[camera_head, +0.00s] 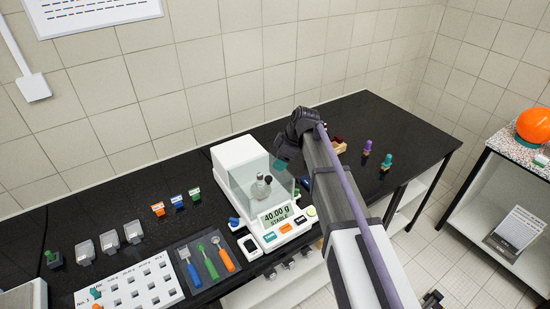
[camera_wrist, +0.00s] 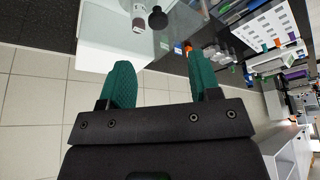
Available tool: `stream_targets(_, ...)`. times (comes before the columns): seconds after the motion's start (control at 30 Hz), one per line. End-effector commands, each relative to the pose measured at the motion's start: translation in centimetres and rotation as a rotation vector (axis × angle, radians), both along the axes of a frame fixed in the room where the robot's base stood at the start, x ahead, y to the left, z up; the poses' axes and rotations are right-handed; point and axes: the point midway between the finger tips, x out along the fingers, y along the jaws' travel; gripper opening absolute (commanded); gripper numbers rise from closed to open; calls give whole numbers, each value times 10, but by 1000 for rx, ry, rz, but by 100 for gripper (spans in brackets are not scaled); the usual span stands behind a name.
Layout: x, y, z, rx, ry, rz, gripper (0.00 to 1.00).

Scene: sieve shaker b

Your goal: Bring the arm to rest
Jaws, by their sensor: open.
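My gripper (camera_wrist: 159,62) is open, with two green ribbed fingers set apart and nothing between them in the wrist view. In the head view my gripper (camera_head: 281,164) shows small and partly hidden by my wrist, close to the upper right of a white balance (camera_head: 240,152). My arm reaches in from the bottom right, bent at the wrist. The balance has a clear draft shield and its display reads 40.00 g, STABLE. A small glass bottle (camera_head: 259,190) and a dark round piece beside it show inside or through the shield; the bottle also shows in the wrist view (camera_wrist: 139,14).
A dark tool tray (camera_head: 184,268) and a white rack (camera_head: 150,290) lie left of the balance on the black bench (camera_head: 95,215). Purple (camera_head: 367,147) and green (camera_head: 386,162) handled pieces stand right of my arm. A side table with an orange dome (camera_head: 534,125) is far right.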

Motion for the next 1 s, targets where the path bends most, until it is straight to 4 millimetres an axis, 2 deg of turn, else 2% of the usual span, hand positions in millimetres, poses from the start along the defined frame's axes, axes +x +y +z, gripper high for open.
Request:
stream_targets(0.03,-1,-2,11,0,0,0,57)
stream_targets(0.47,-1,-4,8,0,0,1,57)
stream_targets(0.57,-1,-4,8,5,29,-67,57)
stream_targets(0.63,-9,-8,6,-6,93,-208,57)
stream_targets(0.67,-21,-12,5,-19,130,-295,57)
stream_targets(0.7,-45,-21,-3,-46,185,-437,57)
stream_targets(0.73,-68,-31,-18,-72,226,-561,57)
stream_targets(0.8,-129,-59,-68,-140,300,-862,57)
stream_targets(0.9,-201,-92,-126,-215,338,-1178,57)
stream_targets(1.0,-246,-114,-168,-260,332,-1294,57)
